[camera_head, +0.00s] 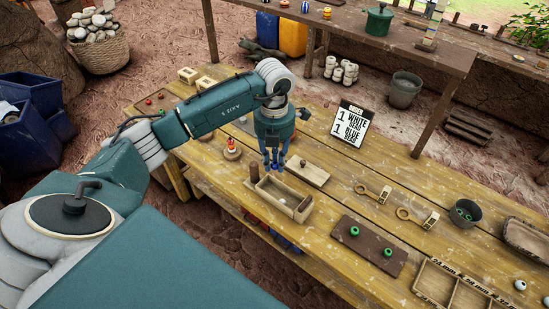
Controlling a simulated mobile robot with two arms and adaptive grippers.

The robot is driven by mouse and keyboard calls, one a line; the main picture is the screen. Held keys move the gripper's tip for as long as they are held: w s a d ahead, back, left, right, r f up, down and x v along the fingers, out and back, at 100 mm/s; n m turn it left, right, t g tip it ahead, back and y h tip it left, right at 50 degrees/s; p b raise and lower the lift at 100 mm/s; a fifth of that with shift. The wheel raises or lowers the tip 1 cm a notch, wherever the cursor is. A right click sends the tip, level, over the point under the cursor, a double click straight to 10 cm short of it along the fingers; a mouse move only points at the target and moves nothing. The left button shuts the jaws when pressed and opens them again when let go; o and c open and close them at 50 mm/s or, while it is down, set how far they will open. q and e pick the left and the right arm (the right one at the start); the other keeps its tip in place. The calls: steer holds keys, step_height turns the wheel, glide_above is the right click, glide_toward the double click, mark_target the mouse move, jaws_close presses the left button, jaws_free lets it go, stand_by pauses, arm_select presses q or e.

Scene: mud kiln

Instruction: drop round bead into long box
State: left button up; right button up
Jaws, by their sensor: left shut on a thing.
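The long box (302,213) is an open, narrow wooden box on the table, near the middle of the view. A small pale bead seems to lie inside it. My left gripper (274,165) points down just above and behind the box's far left end. Its fingers are shut on a small dark blue round bead (274,167), mostly hidden between them. My right gripper is not in view.
A wooden lid (308,172) lies behind the box. A sign (351,124) reads 1 white bead, 1 blue bead. A brown board (366,247) holds two green beads. A dark cup (465,212) and a divided tray (450,290) stand at right.

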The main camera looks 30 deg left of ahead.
arm_select(q)
steer(key=shift+f+b, duration=0.35)
steer(key=shift+f, duration=0.3)
step_height(320, 180, down, 5)
steer(key=b, duration=0.3)
steer(key=shift+r, duration=0.15)
steer(key=o, duration=0.9)
steer(key=shift+c, duration=0.2)
step_height(320, 180, up, 12)
